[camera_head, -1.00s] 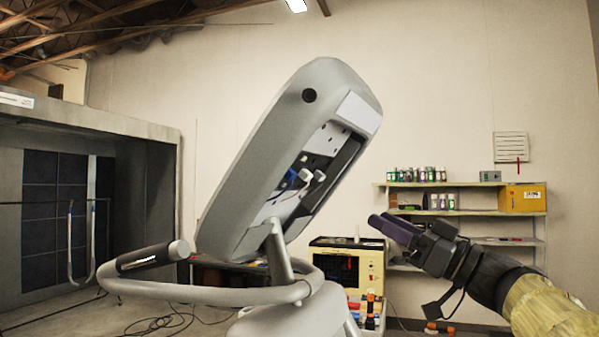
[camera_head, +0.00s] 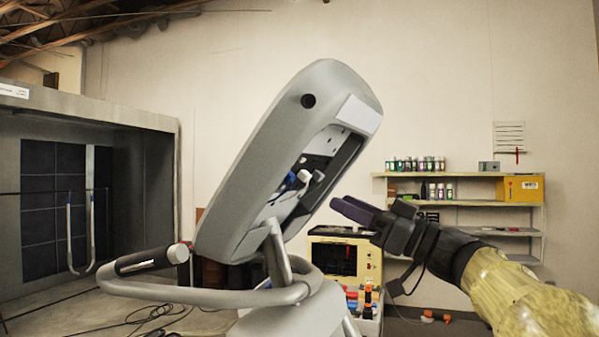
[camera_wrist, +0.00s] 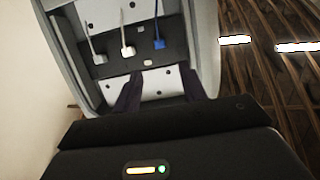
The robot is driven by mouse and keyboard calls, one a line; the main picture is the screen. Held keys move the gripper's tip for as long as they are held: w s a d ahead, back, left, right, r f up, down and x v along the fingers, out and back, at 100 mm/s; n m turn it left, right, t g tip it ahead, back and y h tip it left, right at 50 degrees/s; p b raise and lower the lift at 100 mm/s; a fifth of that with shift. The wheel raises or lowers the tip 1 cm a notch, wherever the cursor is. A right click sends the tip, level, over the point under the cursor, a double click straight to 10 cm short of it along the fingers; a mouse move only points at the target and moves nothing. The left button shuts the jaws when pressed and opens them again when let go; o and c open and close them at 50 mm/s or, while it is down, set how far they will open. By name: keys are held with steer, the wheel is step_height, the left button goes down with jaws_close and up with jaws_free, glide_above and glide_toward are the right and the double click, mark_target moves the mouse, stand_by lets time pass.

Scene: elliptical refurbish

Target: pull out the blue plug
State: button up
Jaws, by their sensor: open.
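The blue plug (camera_wrist: 159,44) sits in the dark socket panel inside the grey console, with a blue cable running from it. In the head view the blue plug (camera_head: 290,179) is small and partly hidden by the console's edge. A white plug (camera_wrist: 127,51) and a grey-white plug (camera_wrist: 99,58) sit left of it in the wrist view. My gripper (camera_head: 336,204) is open and empty, to the right of the console opening in the head view. In the wrist view its two dark fingers (camera_wrist: 163,86) point at the panel, below the plugs and apart from the blue plug.
The tilted grey console (camera_head: 262,150) stands on a post with a curved handlebar (camera_head: 200,297). Behind my arm are wall shelves (camera_head: 470,203) with bottles and a yellow box (camera_head: 520,188). A cream instrument (camera_head: 345,262) stands beyond the console.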

mark_target(294, 178)
steer(key=p+x, duration=0.4)
steer(key=x, duration=0.7)
steer(key=shift+d+p, duration=0.1)
steer(key=shift+p, duration=0.25)
steer(key=shift+c, duration=0.4)
